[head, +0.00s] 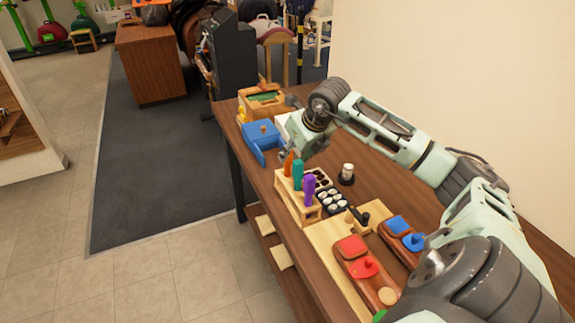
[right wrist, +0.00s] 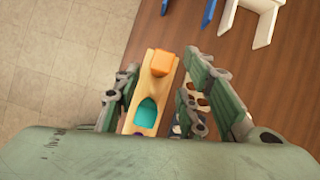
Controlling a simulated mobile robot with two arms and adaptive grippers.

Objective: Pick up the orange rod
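The orange rod (head: 289,163) stands upright at the far end of a light wooden rack (head: 283,190). A teal rod (head: 298,175) and a purple rod (head: 309,189) stand in the same rack, nearer to me. My right gripper (head: 289,154) is at the orange rod in the head view, partly hidden by its own wrist. In the right wrist view its two fingers (right wrist: 158,92) are spread apart, on either side of the rack. The orange rod's top (right wrist: 162,63) shows beyond the fingertips, and the teal rod's top (right wrist: 146,112) lies between the fingers. My left gripper is out of view.
A black tray with white round pieces (head: 332,201) is right of the rack. A blue box (head: 262,140) and a wooden box (head: 262,101) are farther back. Red (head: 357,260) and blue (head: 402,236) items on brown leather lie in front. A wall borders the table's right side.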

